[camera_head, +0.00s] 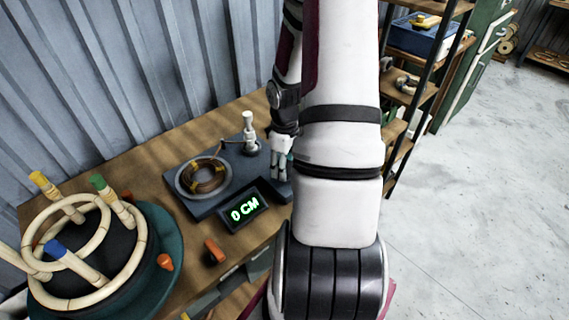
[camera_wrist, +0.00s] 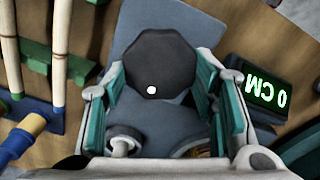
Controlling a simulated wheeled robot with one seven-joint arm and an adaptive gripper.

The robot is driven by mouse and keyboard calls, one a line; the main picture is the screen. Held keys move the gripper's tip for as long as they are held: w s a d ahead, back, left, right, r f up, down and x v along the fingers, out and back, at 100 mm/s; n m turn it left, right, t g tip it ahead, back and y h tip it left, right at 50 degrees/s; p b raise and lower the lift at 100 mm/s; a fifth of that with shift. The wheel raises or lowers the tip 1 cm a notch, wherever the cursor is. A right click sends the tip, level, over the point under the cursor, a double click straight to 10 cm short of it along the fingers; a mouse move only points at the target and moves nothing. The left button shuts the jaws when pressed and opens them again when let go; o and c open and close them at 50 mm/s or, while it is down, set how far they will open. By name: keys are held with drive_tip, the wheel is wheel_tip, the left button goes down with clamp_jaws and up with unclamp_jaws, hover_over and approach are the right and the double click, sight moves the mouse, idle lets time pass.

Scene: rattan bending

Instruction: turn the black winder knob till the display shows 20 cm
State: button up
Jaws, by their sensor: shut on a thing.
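The black winder knob (camera_wrist: 158,58) is a many-sided disc with a white dot near its lower edge in the wrist view. My gripper (camera_wrist: 160,78) has its teal-padded fingers on both sides of the knob and is shut on it. In the head view my gripper (camera_head: 281,168) is at the right end of the blue-grey winder base (camera_head: 212,206), and the knob is hidden there. The display (camera_head: 245,208) reads 0 CM in green; it also shows upside down in the wrist view (camera_wrist: 266,92). A coil of brown rattan (camera_head: 204,178) lies on the base.
A pale post (camera_head: 249,132) stands on the base behind the display. A round teal-edged stand (camera_head: 172,262) with rattan rings and coloured-tipped pegs is at the left of the wooden table (camera_head: 150,160). An orange piece (camera_head: 214,250) lies in front. A shelf (camera_head: 425,97) stands at the back right.

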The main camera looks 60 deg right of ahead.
drive_tip(key=shift+m, duration=0.3)
drive_tip(key=m, duration=0.5)
drive_tip(key=shift+d+p, duration=0.1)
drive_tip(key=shift+p, duration=0.2)
drive_tip(key=m, duration=0.5)
drive_tip(key=shift+m+b, duration=0.3)
drive_tip(key=shift+m, duration=0.1)
drive_tip(key=m+b, duration=0.1)
drive_tip(key=m, duration=0.4)
drive_tip(key=shift+s+d, duration=0.1)
drive_tip(key=m+b, duration=0.1)
drive_tip(key=m, duration=0.4)
drive_tip(key=shift+s+b, duration=0.1)
drive_tip(key=shift+b, duration=0.25)
drive_tip(key=shift+m, duration=0.3)
drive_tip(key=o, duration=1.1)
drive_tip(key=shift+o, duration=0.2)
